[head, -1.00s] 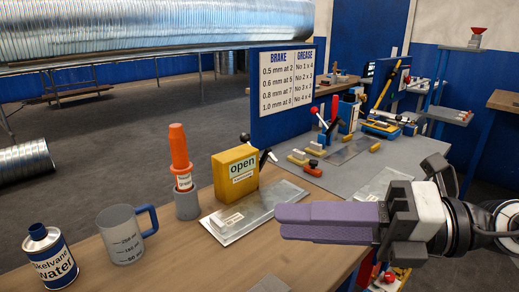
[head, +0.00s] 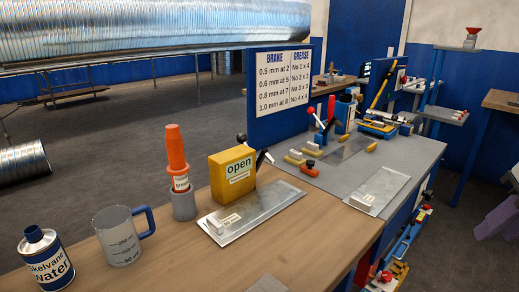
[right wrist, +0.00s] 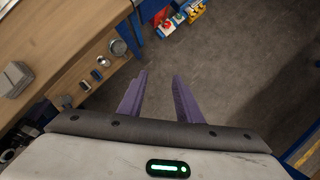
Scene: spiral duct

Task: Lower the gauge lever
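Levers stand on the grey bench top (head: 395,165): one with a red ball knob (head: 311,110) and one with a black knob. They are beside a red-handled blue device (head: 332,110). I cannot tell which lever is the gauge lever. A yellow box marked "open" (head: 232,172) has black-knobbed handles at its edges. My left gripper is out of view.
A grey mug (head: 120,237), a water can (head: 47,258), an orange bottle (head: 176,150) in a grey holder and a metal plate (head: 255,212) stand on the wooden bench. A blue sign panel (head: 284,90) rises behind. Open floor (head: 445,255) lies to the right.

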